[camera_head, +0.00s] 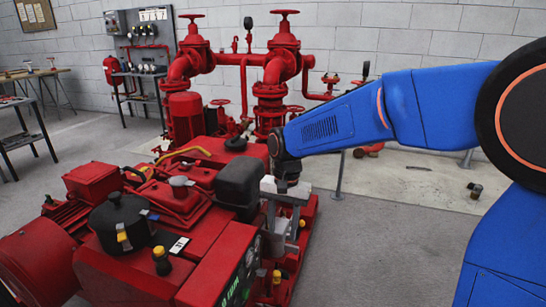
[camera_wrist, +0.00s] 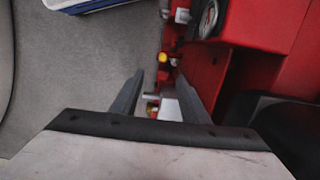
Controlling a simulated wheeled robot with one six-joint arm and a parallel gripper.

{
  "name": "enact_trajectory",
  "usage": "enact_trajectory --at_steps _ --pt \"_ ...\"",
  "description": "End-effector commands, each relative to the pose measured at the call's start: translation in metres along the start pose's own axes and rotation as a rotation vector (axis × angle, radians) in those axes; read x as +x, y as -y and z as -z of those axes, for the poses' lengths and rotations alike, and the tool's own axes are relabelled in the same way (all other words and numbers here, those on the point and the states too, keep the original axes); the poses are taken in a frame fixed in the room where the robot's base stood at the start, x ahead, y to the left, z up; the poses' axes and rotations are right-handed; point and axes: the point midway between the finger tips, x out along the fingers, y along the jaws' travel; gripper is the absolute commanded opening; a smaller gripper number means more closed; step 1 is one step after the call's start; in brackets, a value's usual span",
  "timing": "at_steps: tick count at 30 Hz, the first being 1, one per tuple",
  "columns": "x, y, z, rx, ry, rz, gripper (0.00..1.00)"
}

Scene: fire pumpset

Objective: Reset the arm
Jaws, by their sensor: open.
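My gripper (camera_wrist: 160,98) shows in the wrist view with its two dark fingers apart and nothing seen held between them. In the head view my blue arm reaches in from the right, and the gripper (camera_head: 283,225) hangs down at the right side of the red pumpset (camera_head: 205,270). It is very close to the machine; I cannot tell whether it touches. In the wrist view the red machine body (camera_wrist: 262,25) lies to the right, with a round gauge (camera_wrist: 207,18) and a yellow fitting (camera_wrist: 163,58) near the fingers.
Red pipes with handwheel valves (camera_head: 285,60) stand behind the pumpset. A workbench (camera_head: 30,110) is at the far left and a control panel (camera_head: 143,40) at the wall. A dark can (camera_head: 476,191) lies on the floor right. Grey floor (camera_head: 380,235) in front is clear.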

Motion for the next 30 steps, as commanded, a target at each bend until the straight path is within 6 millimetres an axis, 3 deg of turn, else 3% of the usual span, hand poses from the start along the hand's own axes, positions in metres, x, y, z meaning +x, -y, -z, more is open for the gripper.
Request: enact_trajectory --at_steps 15,30 --pt "-0.053 -0.138 -0.028 -0.125 -0.173 0.089 0.41" --pt "-0.056 -0.254 -0.086 -0.254 -0.379 0.094 0.41"
